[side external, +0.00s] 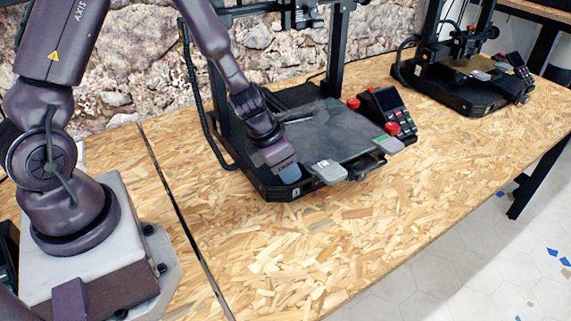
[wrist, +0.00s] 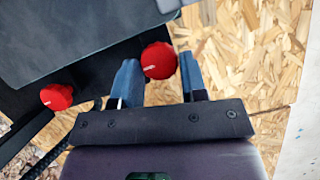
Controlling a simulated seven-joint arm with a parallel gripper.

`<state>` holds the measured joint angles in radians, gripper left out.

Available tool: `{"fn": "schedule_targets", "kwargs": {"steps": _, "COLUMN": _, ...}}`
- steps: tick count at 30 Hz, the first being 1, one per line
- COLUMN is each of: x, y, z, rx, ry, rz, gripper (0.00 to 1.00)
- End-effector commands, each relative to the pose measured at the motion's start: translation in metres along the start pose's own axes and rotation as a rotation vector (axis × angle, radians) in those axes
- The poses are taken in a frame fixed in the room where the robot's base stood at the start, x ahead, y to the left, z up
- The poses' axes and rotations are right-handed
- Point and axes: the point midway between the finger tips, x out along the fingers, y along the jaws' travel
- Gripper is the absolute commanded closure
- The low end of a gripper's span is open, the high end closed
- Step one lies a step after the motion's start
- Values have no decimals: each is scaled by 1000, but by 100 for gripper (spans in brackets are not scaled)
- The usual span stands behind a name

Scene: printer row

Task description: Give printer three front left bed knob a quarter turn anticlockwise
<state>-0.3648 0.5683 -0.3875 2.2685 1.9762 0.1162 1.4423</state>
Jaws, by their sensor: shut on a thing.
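Printer three (side external: 265,184) stands on the chipboard bench, its dark flat bed (side external: 335,135) tilted in the picture. My gripper (side external: 289,172) is at the bed's front left corner, low at the front edge. In the side view this knob is hidden by my gripper. Another red knob (wrist: 57,97) shows to the left in the wrist view.
Grey tabs (side external: 328,171) stick out from the bed's front. A control screen (side external: 386,103) and red knobs (side external: 391,128) are on the right. A second printer (side external: 450,75) stands farther back. The bench (side external: 330,230) is clear in front.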

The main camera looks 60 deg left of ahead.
Motion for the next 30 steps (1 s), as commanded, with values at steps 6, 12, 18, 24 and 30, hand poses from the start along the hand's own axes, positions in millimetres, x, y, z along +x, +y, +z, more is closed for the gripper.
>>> {"fn": "schedule_targets", "kwargs": {"steps": 6, "x": 0, "y": -2, "z": 0, "rx": -74, "ry": 0, "rz": 30, "gripper": 84}}
{"fn": "schedule_targets", "kwargs": {"steps": 12, "x": 0, "y": -4, "z": 0, "rx": -204, "ry": 0, "rz": 85, "gripper": 84}}
{"fn": "schedule_targets", "kwargs": {"steps": 18, "x": 0, "y": -6, "z": 1, "rx": -354, "ry": 0, "rz": 146, "gripper": 84}}
{"fn": "schedule_targets", "kwargs": {"steps": 24, "x": 0, "y": -7, "z": 1, "rx": -483, "ry": 0, "rz": 201, "gripper": 84}}
{"fn": "schedule_targets", "kwargs": {"steps": 30, "x": 0, "y": -7, "z": 2, "rx": -575, "ry": 0, "rz": 238, "gripper": 84}}
